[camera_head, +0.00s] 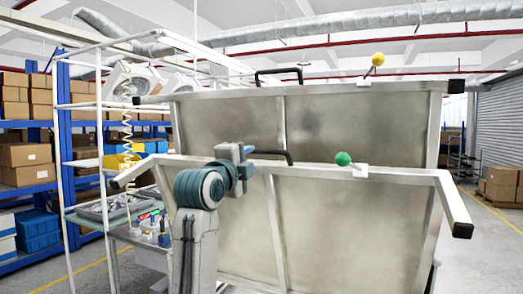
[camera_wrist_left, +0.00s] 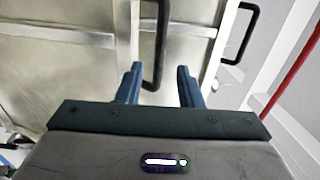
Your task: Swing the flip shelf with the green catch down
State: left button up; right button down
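The flip shelf with the green catch (camera_head: 343,158) is the nearer of two metal panels (camera_head: 340,225); it stands tilted up. Its black handle (camera_head: 272,154) is on the top edge, left of the catch. My left gripper (camera_head: 246,155) is at the left end of this handle. In the left wrist view my left gripper (camera_wrist_left: 160,80) is open, with the black handle (camera_wrist_left: 162,40) reaching between its two fingers. The fingers look apart, not closed on the bar; the contact cannot be told. My right gripper is not in view.
A second raised panel (camera_head: 350,115) with a yellow catch (camera_head: 378,59) and its own black handle (camera_head: 278,73) stands behind. A white-framed bench with tools (camera_head: 150,225) is at the left. Shelves with boxes (camera_head: 27,155) are farther back.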

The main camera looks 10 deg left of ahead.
aim_at(261, 153)
pick_arm(q)
jog(key=p+x, duration=0.3)
jog(key=x, duration=0.4)
jog(key=shift+w+d+r+p, duration=0.1)
jog(key=shift+w+r+p, duration=0.1)
jog(key=shift+w+p, duration=0.1)
jog(key=shift+w+d+f, duration=0.1)
jog(key=shift+w, duration=0.4)
jog(key=c, duration=0.6)
grip_shut()
